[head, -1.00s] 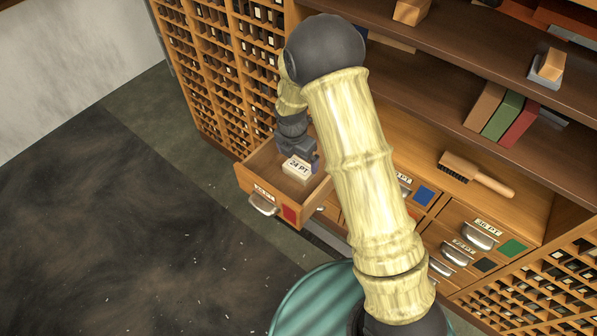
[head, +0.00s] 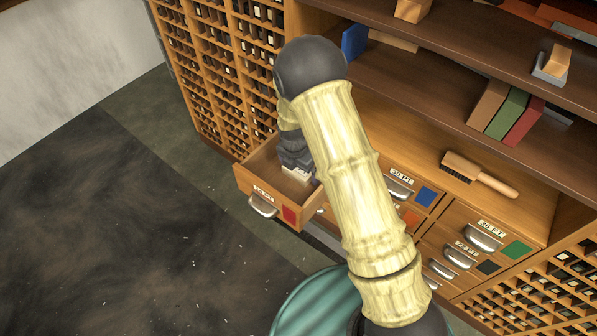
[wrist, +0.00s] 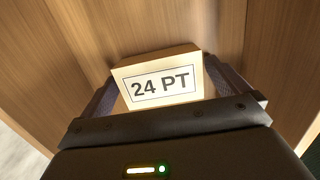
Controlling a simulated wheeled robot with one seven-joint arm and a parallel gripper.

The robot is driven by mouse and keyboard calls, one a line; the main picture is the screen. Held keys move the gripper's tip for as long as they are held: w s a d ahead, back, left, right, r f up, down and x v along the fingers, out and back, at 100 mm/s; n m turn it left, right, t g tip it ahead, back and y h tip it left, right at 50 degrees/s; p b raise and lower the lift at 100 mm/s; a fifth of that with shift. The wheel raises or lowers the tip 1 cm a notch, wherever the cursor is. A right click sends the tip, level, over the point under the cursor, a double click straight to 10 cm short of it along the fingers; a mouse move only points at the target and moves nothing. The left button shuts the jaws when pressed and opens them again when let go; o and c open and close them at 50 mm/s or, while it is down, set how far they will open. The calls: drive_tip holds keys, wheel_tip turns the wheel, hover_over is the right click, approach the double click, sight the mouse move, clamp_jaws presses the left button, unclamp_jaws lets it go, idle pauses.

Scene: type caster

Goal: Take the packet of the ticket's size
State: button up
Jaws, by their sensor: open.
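The packet (wrist: 162,86) is a cream block labelled "24 PT". In the wrist view it sits between the two fingers of my gripper (wrist: 168,95), which is open around it. In the head view the packet (head: 296,174) is mostly hidden under my gripper (head: 300,172). It lies inside the open drawer (head: 250,172), which has a metal handle, a red square and a small label that looks like 24 PT. I see no ticket that I can make out.
Closed drawers with labels such as 30 PT (head: 401,179) and 36 PT (head: 491,229) are to the right. A brush (head: 480,174) lies on the counter above. Shelves with blocks rise behind. Floor (head: 110,220) at the left is clear.

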idle(0.3)
drive_tip(key=c, duration=1.4)
drive_tip(key=shift+r+p, duration=1.2)
drive_tip(key=shift+r, duration=3.85)
